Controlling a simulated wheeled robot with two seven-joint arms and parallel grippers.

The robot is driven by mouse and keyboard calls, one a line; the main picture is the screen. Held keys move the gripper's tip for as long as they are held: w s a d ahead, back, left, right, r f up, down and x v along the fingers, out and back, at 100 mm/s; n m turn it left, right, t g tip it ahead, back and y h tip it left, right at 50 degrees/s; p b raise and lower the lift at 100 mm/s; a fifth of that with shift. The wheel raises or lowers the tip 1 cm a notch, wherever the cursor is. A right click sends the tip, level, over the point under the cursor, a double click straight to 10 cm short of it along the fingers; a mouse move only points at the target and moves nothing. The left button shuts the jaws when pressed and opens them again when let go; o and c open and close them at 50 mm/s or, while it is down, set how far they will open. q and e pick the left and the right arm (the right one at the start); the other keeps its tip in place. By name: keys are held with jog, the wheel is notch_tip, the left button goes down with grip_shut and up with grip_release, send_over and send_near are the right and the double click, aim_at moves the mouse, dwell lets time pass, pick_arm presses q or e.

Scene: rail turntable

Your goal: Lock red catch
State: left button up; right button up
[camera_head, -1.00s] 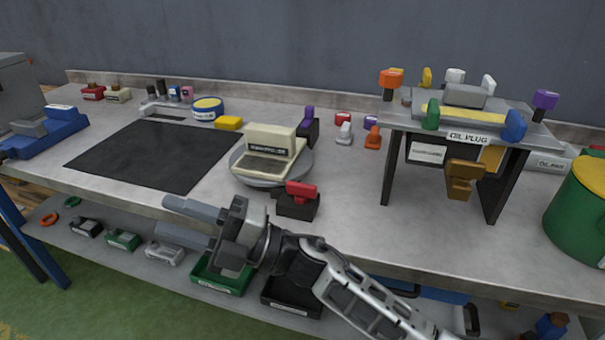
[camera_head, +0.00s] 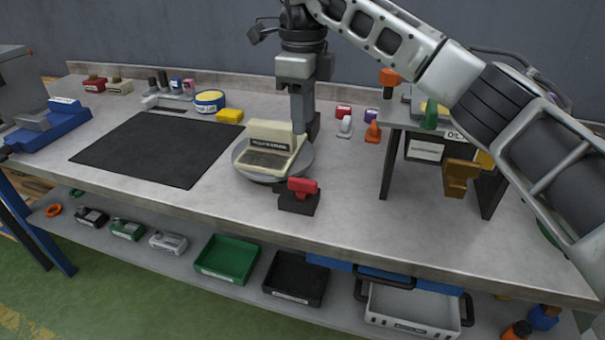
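The red catch (camera_head: 302,186) sits on a black block at the front right of the round turntable (camera_head: 242,169). The turntable carries a cream, stepped part with a label (camera_head: 270,146). My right gripper (camera_head: 302,128) points straight down at the turntable's back right, behind the red catch and apart from it. Its fingers overlap in this view, so their gap is hidden. The gripper covers the purple catch; only part of that catch's dark block (camera_head: 315,125) shows. My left gripper is not in view.
A raised stand (camera_head: 388,165) with coloured knobs and a brown catch (camera_head: 460,178) is at right, partly behind my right arm. A black mat (camera_head: 155,148) lies at left. Trays (camera_head: 228,258) sit on the lower shelf. The bench front near the red catch is clear.

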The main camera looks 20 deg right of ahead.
aim_at(303, 180)
notch_tip(303, 180, down, 14)
jog(key=shift+r+p, duration=0.15)
jog(key=shift+p, duration=0.65)
grip_shut()
